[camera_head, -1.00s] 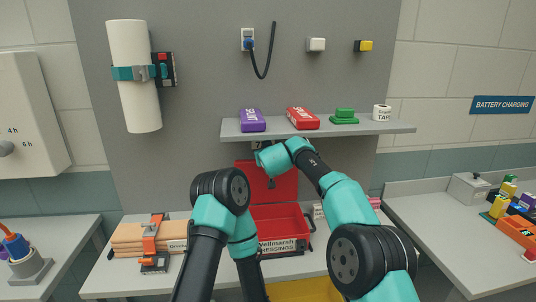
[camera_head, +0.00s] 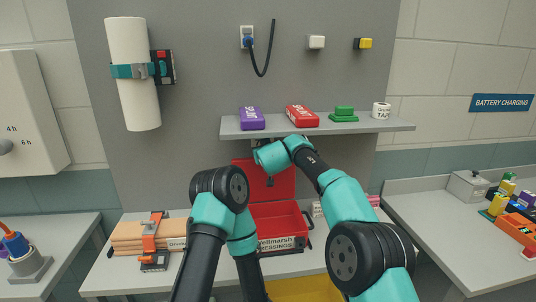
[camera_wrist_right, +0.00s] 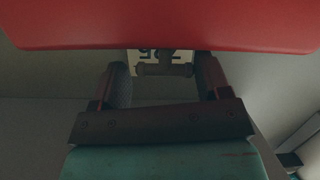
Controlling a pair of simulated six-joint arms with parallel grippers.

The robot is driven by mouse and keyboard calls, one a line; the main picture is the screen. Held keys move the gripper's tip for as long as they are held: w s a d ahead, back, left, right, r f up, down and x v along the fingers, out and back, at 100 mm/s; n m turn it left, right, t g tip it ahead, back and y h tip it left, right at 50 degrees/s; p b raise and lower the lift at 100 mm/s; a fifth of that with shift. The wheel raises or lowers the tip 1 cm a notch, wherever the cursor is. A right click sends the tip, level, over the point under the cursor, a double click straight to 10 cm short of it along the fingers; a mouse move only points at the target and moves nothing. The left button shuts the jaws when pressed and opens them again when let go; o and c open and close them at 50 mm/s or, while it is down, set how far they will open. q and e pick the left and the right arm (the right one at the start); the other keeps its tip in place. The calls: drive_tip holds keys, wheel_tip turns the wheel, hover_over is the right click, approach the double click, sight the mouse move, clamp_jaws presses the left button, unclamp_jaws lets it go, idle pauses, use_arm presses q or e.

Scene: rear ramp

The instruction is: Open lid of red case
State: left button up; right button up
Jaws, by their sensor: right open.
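The red case (camera_head: 280,217) stands open on the middle bench, with a white label on its front. Its lid (camera_head: 287,184) stands about upright at the back. A large red surface (camera_wrist_right: 165,25), seemingly the case's lid, fills the top of that view. My left arm reaches down in front of the case's left side, and its gripper is out of the picture.
A grey shelf (camera_head: 350,127) above the case carries a purple pack (camera_head: 251,118), a red pack (camera_head: 302,116), green blocks (camera_head: 344,114) and a tape roll (camera_head: 381,111). Clamped boards (camera_head: 140,236) lie left of the case. A yellow thing (camera_head: 305,290) lies in front.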

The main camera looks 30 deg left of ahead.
drive_tip(key=v, duration=1.7)
drive_tip(key=shift+s, duration=0.15)
drive_tip(key=shift+d, duration=0.1)
